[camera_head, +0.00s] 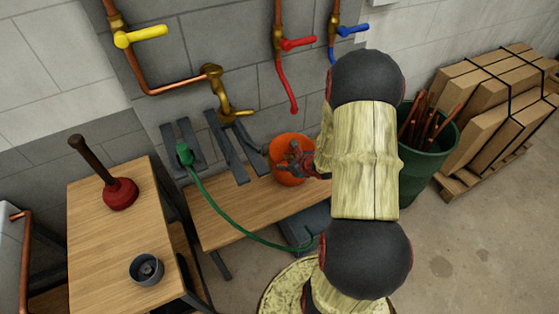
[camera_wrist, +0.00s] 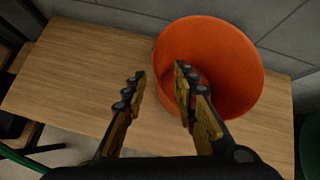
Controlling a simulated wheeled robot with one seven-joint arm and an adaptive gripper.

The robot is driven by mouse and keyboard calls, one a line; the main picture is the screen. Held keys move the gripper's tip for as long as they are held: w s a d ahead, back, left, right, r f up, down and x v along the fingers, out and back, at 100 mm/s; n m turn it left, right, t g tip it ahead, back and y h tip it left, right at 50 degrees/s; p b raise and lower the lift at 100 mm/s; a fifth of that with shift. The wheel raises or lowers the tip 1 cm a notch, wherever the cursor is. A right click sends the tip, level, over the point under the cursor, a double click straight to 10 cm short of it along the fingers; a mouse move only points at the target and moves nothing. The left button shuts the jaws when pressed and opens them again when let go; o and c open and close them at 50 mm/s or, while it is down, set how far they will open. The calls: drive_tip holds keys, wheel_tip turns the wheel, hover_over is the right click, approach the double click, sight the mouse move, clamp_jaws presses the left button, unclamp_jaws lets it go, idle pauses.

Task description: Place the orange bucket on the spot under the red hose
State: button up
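The orange bucket (camera_head: 284,147) stands on the wooden bench, against the back wall, and looks empty inside in the wrist view (camera_wrist: 225,60). My gripper (camera_head: 298,160) is at the bucket in the head view. In the wrist view my gripper (camera_wrist: 160,82) is open, one finger outside the bucket's left side and the other overlapping its opening. I cannot tell whether either finger touches the wall. The red hose (camera_head: 286,88) hangs from a copper pipe with a red handle, above and behind the bucket. No marked spot under it can be made out.
A table (camera_head: 95,250) with a plunger (camera_head: 120,193) and a grey cup (camera_head: 147,268) stands left. A green bin (camera_head: 437,140) and strapped boxes (camera_head: 490,95) stand right.

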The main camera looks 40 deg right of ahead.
drive_tip(key=shift+p+v, duration=0.35)
drive_tip(key=shift+v, duration=1.4)
drive_tip(key=shift+f, duration=0.1)
